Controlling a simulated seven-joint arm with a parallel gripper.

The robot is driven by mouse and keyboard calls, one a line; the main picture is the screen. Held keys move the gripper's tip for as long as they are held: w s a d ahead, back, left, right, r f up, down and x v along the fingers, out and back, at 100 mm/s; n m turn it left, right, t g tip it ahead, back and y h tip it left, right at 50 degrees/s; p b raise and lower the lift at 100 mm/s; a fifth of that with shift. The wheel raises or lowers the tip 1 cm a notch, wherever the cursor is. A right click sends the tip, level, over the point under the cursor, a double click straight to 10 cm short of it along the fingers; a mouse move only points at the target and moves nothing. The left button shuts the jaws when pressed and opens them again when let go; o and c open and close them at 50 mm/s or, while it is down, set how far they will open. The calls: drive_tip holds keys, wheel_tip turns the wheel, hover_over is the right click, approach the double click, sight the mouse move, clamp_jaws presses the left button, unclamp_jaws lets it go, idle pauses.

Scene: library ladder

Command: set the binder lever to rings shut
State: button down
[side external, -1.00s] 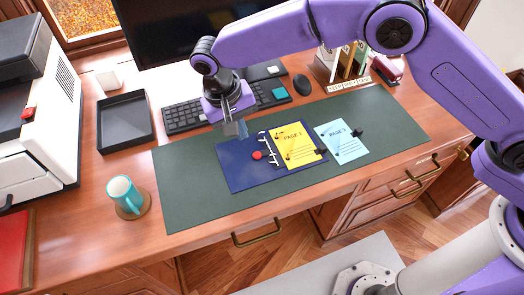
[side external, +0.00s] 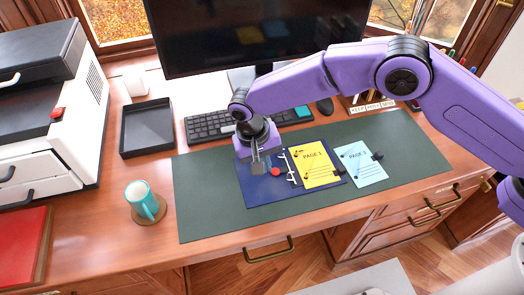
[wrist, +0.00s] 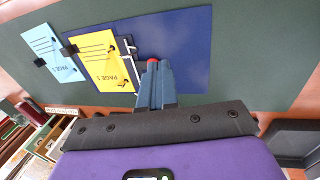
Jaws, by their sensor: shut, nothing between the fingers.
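The blue binder (side external: 262,190) lies open on the dark green desk mat, with a yellow page (side external: 317,165) on its right part. The lever's red knob (side external: 276,172) is left of the white rings (side external: 290,168); whether the rings are open or shut is too small to tell. My gripper (side external: 259,171) is shut and empty, its fingertips just left of the knob in the side view. In the wrist view the fingertips (wrist: 154,70) partly cover the red knob (wrist: 153,60). Contact cannot be told. The rest of the lever is hidden.
A light blue page (side external: 361,165) with a black clip lies right of the binder. The keyboard (side external: 208,127) and monitor (side external: 255,35) stand behind. A teal mug (side external: 145,200) is at left. The mat's left part (side external: 205,200) is clear.

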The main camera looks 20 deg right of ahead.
sight(288, 173)
drive_tip(key=x, duration=0.3)
drive_tip(key=shift+d+f, duration=0.1)
drive_tip(key=shift+f, duration=0.15)
drive_tip(key=shift+d+f, duration=0.15)
drive_tip(key=shift+d, duration=0.35)
drive_tip(key=shift+d+f, duration=0.15)
drive_tip(key=shift+d, duration=0.4)
drive_tip(key=shift+d+f, duration=0.35)
drive_tip(key=shift+d, duration=0.35)
drive_tip(key=shift+d+r+y, duration=0.3)
drive_tip(key=shift+d+y, duration=0.15)
drive_tip(key=shift+y, duration=0.35)
drive_tip(key=shift+d+r+y, duration=0.2)
drive_tip(key=shift+d+y, duration=0.45)
drive_tip(key=shift+y, duration=0.15)
drive_tip(key=shift+d+r, duration=0.15)
drive_tip(key=shift+d, duration=2.1)
